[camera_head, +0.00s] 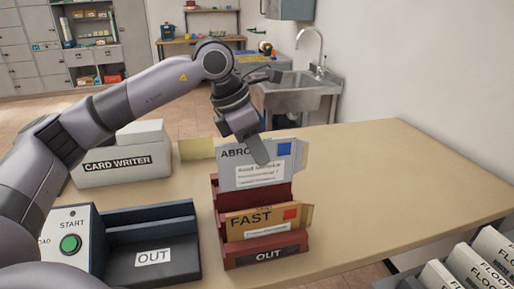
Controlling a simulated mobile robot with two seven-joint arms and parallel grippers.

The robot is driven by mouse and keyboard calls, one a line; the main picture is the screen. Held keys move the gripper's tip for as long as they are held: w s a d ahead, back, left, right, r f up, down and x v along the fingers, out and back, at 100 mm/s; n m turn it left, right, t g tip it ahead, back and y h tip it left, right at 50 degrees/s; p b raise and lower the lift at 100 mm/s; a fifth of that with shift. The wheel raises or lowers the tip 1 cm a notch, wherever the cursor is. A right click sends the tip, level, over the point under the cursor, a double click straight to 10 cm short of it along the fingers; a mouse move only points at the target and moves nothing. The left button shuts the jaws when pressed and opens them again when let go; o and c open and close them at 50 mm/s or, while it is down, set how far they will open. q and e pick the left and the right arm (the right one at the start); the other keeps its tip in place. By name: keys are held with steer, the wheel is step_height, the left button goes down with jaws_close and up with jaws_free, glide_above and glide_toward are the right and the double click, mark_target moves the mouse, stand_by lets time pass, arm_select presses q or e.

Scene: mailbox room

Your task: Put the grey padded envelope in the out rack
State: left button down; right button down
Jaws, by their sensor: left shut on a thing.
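The grey padded envelope (228,180), marked "ABRO…" with a white label and a blue square, stands upright at the rear of the red out rack (262,246). My left gripper (256,150) is shut on its top edge and hides part of the lettering. The envelope's lower edge is at or just behind a rear tier of the rack; I cannot tell whether it rests there. A brown envelope (240,221) marked "FAST" stands in the rack's front slot. My right gripper is not in view.
Left of the rack is a dark tray (180,262), also labelled "OUT", beside a machine with a green START button (70,244). A white card writer box (122,172) stands behind. The table (400,180) is clear to the right; files (470,270) stand at lower right.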

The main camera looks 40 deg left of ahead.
arm_select(q)
steer(key=shift+f, duration=0.25)
steer(key=shift+f+b, duration=1.8)
steer(key=shift+f, duration=0.25)
steer(key=shift+f, duration=0.1)
